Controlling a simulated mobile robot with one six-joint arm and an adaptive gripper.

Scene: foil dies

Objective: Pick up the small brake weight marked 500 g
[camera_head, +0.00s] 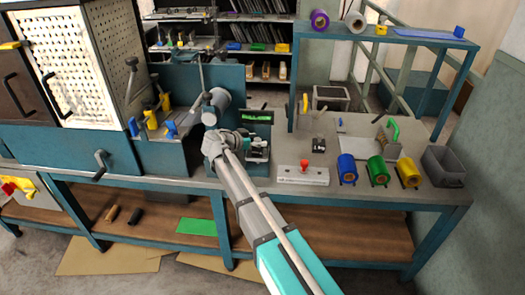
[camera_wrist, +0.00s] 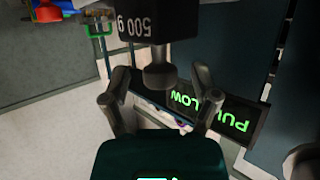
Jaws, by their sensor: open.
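The 500 g brake weight (camera_wrist: 160,22) is a dark block with white lettering at the top of the wrist view, where it reads upside down. Its round neck and knob (camera_wrist: 160,76) point down in the picture. My gripper (camera_wrist: 160,86) is open, with one finger on each side of the knob and visible gaps between. The weight's far part is cut off by the frame edge. In the head view my gripper (camera_head: 258,150) is at the teal machine, and I cannot make out the weight there.
A black sign with green letters (camera_wrist: 235,118) is close behind the fingers. On the bench stand a white block with a red knob (camera_head: 303,176), blue, green and yellow rolls (camera_head: 377,170) and a grey bin (camera_head: 443,166). The bench's front right has some bare room.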

